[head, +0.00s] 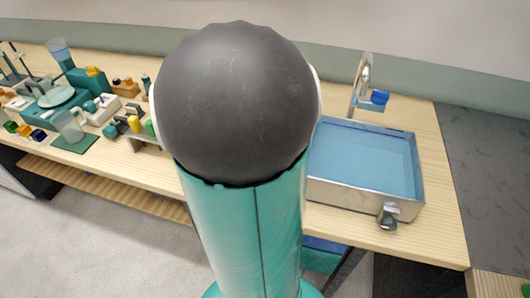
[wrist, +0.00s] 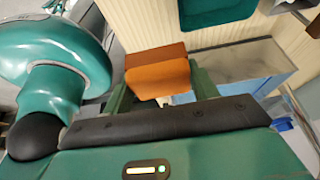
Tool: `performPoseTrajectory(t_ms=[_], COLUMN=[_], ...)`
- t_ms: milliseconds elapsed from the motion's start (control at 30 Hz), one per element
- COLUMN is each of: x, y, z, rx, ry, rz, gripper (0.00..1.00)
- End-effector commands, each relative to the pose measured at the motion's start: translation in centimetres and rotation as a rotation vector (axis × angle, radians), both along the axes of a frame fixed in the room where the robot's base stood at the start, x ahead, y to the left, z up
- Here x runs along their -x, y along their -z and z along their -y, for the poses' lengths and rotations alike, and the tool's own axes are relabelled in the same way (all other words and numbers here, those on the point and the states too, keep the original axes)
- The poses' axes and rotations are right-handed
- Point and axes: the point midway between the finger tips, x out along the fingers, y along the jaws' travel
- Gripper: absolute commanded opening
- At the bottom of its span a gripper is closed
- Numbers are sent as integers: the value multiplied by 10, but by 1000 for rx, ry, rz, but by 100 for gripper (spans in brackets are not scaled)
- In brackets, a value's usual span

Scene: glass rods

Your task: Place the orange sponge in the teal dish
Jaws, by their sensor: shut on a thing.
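The orange sponge (wrist: 165,78) is between the two green fingers of my gripper (wrist: 160,88) in the wrist view. My gripper is shut on it. The sponge has a bright orange face and a darker reddish-brown face at its far side. The teal dish (wrist: 215,13) shows at the top of the wrist view, above and to the right of the sponge, apart from it in the picture. Its upper part is cut off by the frame. In the head view my own arm covers the middle, and I make out neither sponge, dish nor gripper there.
A metal basin with a blue inside (head: 360,158) is at the right of the wooden bench (head: 445,190). A tap (head: 362,85) stands behind it, with a small blue thing (head: 379,97) beside it. Lab items, including a clear beaker (head: 70,124), crowd the left of the bench.

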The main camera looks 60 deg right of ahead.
Motion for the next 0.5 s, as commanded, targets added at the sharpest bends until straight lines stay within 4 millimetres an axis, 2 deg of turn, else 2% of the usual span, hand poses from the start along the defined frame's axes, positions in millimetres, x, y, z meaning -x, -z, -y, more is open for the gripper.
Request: performPoseTrajectory(t_ms=[300,500], x=[-13,-20], y=[28,62], z=[59,86], rx=[1,0], ry=[0,-2], rz=[-5,-4], gripper=[37,37])
